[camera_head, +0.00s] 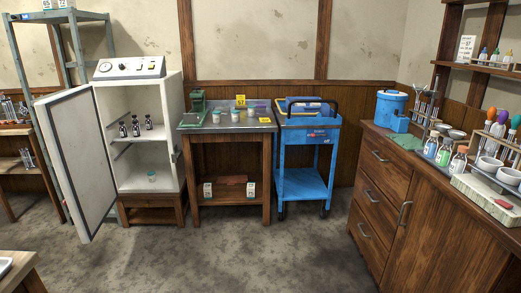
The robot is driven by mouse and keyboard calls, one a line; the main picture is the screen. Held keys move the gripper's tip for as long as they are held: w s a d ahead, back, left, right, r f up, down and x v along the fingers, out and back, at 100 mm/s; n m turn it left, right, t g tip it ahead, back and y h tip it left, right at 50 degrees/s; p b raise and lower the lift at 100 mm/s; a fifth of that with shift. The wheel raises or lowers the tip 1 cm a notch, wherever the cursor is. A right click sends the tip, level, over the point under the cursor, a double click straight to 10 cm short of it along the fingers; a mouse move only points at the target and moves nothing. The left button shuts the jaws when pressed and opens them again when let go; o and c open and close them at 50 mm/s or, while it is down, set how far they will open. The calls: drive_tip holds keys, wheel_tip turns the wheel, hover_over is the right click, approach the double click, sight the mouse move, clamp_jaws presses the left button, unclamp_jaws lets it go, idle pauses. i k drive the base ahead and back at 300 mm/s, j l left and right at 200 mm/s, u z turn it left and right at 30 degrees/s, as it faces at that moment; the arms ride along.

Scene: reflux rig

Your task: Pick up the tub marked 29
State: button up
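Several small pale tubs with teal lids are in view, and their markings are too small to read, so I cannot tell which is marked 29. One tub (152,176) stands on the floor of the open white cabinet. Another tub (216,117) stands on the metal-topped wooden table, near the green device. A second tub (235,116) stands beside it, and a third (251,111) is a little to the right. All look upright. My gripper is not in view.
The white cabinet's door (78,165) hangs open to the left. A blue cart (304,180) stands right of the table (232,198). A wooden counter (420,205) with glassware fills the right. A table corner (22,275) shows lower left. The middle floor is clear.

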sight(217, 119)
drive_tip(key=i+u, duration=0.3)
drive_tip(key=i, duration=0.4)
drive_tip(key=i+l+u, duration=0.25)
drive_tip(key=i, duration=0.4)
drive_tip(key=i+j+z, duration=0.2)
drive_tip(key=i, duration=0.15)
drive_tip(key=i+j+z, duration=0.2)
drive_tip(key=i+l, duration=0.1)
